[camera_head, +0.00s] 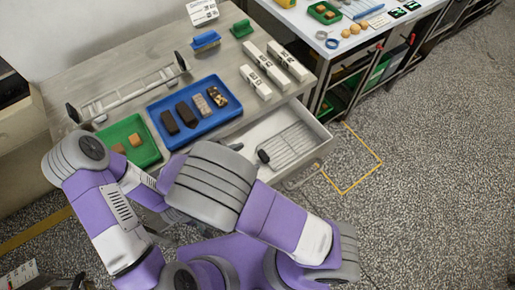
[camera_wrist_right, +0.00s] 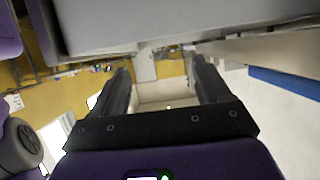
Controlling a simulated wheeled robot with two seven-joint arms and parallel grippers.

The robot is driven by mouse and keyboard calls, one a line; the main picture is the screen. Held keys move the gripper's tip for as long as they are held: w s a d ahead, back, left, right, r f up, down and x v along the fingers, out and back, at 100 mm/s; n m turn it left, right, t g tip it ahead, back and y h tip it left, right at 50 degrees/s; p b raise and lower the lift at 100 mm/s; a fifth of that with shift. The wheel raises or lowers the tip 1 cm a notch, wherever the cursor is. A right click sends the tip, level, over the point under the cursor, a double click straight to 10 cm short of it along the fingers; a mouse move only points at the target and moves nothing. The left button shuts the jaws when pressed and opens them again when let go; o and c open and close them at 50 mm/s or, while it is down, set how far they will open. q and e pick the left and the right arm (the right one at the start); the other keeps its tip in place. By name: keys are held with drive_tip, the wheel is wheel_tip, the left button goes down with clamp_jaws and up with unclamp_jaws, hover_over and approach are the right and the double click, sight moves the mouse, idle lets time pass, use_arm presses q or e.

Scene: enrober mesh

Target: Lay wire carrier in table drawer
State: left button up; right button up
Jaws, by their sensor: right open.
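The wire carrier (camera_head: 291,149), a pale grid with a dark handle (camera_head: 264,156) at its left end, lies inside the pulled-out white table drawer (camera_head: 317,127). The drawer stands open at the front right of the table. My right gripper shows in the wrist view (camera_wrist_right: 160,68) with its two dark fingers spread and nothing between them. In the head view my arm hides most of it, low at the table's front. My left gripper is hidden behind my arm links. My right arm's grey elbow covers the drawer's left part.
On the grey table (camera_head: 115,62) stand a long rack (camera_head: 128,93) with dark ends, a blue tray (camera_head: 153,105) of chocolate bars, a green tray (camera_head: 148,157), white blocks (camera_head: 255,82) and a blue brush (camera_head: 206,40). A second table (camera_head: 300,17) stands behind right. Open floor (camera_head: 430,150) lies right.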

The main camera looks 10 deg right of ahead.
drive_tip(key=v, duration=0.3)
drive_tip(key=shift+a+p, duration=0.1)
drive_tip(key=shift+p, duration=0.2)
idle(0.3)
